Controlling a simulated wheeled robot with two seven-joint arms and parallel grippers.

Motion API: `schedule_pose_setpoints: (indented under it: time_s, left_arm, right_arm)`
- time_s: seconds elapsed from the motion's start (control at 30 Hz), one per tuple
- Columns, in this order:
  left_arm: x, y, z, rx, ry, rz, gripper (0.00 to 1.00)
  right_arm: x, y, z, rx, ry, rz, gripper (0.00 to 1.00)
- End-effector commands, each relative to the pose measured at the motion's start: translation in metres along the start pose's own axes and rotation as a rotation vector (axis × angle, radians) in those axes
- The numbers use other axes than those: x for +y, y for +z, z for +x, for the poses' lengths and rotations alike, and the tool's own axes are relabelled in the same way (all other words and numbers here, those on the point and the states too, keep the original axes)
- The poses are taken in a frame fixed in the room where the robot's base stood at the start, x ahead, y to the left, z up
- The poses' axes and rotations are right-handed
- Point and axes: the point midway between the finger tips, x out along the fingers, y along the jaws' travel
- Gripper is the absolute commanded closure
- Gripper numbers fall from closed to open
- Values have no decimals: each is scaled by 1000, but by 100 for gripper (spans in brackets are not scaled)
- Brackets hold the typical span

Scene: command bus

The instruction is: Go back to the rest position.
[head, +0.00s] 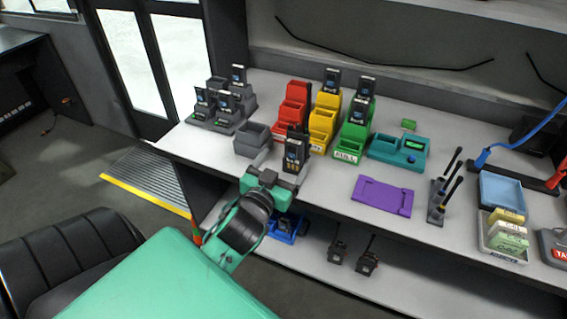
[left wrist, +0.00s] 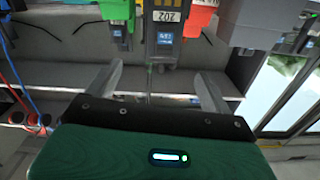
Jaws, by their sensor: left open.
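My left gripper (head: 283,168) is over the front edge of the grey worktop (head: 330,180), with its fingers pointing toward the back. It is open; in the left wrist view its two fingers (left wrist: 157,85) stand wide apart with nothing clamped between them. A dark handheld radio (head: 295,152) with a blue screen appears just beyond the fingers in the head view. A radio (left wrist: 165,40) also shows past the fingertips in the left wrist view. I cannot tell how close it is. My right gripper is not in view.
Red (head: 292,105), yellow (head: 322,122) and green (head: 354,130) holders stand behind the gripper. Grey chargers with radios (head: 222,102) are at left. A purple tray (head: 382,195) and teal unit (head: 398,150) lie right. A lower shelf (head: 320,270) holds small items. A black seat (head: 70,255) is at lower left.

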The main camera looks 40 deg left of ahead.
Motion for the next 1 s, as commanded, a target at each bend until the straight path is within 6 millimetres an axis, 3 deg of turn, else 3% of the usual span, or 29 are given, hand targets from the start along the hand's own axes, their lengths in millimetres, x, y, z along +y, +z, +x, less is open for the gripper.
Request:
schedule_pose_setpoints:
  time_s: [0.37,0.47,0.53,0.7,0.8,1.0]
  left_arm:
    - [1,4,-1,-16,0,-1,16]
    - [4,21,-7,-96,-2,2,16]
    - [8,43,-18,-202,1,7,16]
    - [30,112,-67,-563,64,48,16]
    - [43,142,-101,-748,126,79,16]
    - [64,177,-163,-1022,261,140,16]
  right_arm:
    - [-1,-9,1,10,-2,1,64]
    - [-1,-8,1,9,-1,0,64]
    - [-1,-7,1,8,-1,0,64]
    - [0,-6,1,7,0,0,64]
    - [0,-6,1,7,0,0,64]
    - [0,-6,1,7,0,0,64]
